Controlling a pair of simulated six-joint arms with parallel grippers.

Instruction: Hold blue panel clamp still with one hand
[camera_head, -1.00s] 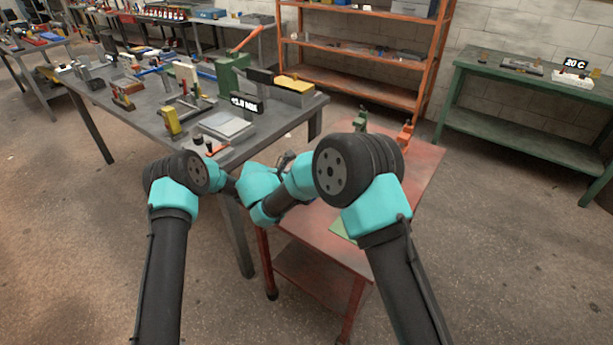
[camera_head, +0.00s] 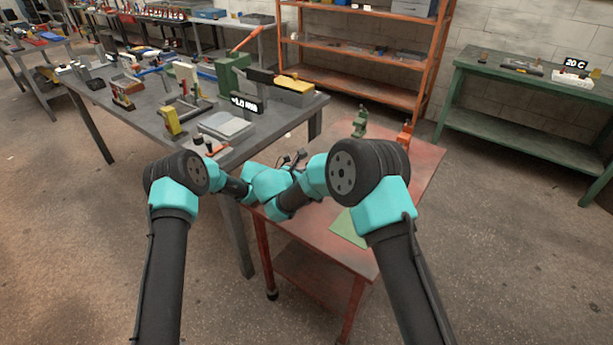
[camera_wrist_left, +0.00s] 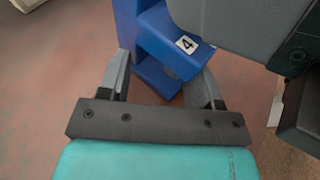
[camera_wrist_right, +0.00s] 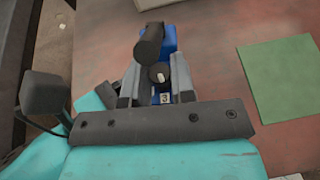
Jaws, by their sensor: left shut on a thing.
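The blue panel clamp (camera_wrist_left: 150,45) shows in the left wrist view, with a white label reading 4 on one part. My left gripper (camera_wrist_left: 162,82) is shut on it, one finger on each side. In the right wrist view, blue parts of a clamp (camera_wrist_right: 169,40) show beyond and between the fingers, with a label reading 3 and a dark cylindrical knob (camera_wrist_right: 149,44). My right gripper (camera_wrist_right: 156,75) has its fingers apart on either side of these parts; contact is unclear. In the head view my arms hide the clamp.
The red table (camera_head: 412,172) carries a green sheet (camera_head: 349,229), a small green tool (camera_head: 360,122) and an orange tool (camera_head: 404,134) at its back. A grey bench (camera_head: 285,117) full of fixtures stands at the left. The table's right part is mostly clear.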

